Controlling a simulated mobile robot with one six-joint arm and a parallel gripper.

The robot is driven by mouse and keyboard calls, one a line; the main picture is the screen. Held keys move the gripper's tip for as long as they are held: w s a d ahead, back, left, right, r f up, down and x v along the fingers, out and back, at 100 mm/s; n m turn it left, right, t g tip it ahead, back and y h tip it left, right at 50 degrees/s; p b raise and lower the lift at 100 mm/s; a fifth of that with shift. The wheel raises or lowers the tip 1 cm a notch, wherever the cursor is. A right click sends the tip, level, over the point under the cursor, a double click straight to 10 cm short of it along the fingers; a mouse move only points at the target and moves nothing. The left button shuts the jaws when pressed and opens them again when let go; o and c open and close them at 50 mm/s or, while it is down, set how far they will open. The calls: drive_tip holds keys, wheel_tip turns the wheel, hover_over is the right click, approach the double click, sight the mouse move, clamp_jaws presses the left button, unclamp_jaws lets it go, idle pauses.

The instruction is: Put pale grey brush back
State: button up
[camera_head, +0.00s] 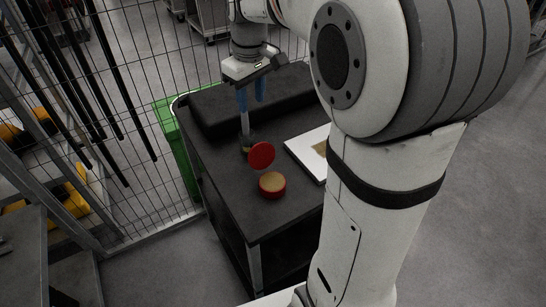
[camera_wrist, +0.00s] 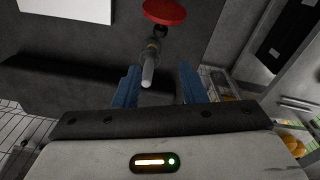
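The pale grey brush (camera_head: 245,121) stands nearly upright above the black cart top, its lower end at a small dark and yellowish piece; whether that is its head or a holder I cannot tell. In the wrist view the pale handle (camera_wrist: 149,72) points toward the camera, between the blue fingers and closer to the left one. My gripper (camera_head: 252,103) is open above the cart; it also shows in the wrist view (camera_wrist: 159,67). Clear gaps show beside the handle, so the fingers do not grip it.
A tilted red disc (camera_head: 261,156) is close beside the brush's lower end. A round red tin (camera_head: 272,187) with a tan top sits in front. A white board (camera_head: 301,148) lies right, partly hidden by my arm. A long dark block (camera_head: 220,108) lines the back; wire fencing stands left.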

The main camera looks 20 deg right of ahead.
drive_tip(key=s+f+m+t, duration=0.1)
drive_tip(key=s+f+m, duration=0.1)
drive_tip(key=s, duration=0.7)
drive_tip(key=s+f+m+t, duration=0.1)
drive_tip(key=s+f+m, duration=0.2)
drive_tip(key=s, duration=0.7)
drive_tip(key=shift+s+a+f+m, duration=0.15)
drive_tip(key=shift+s+f+m, duration=0.15)
drive_tip(key=shift+f, duration=0.55)
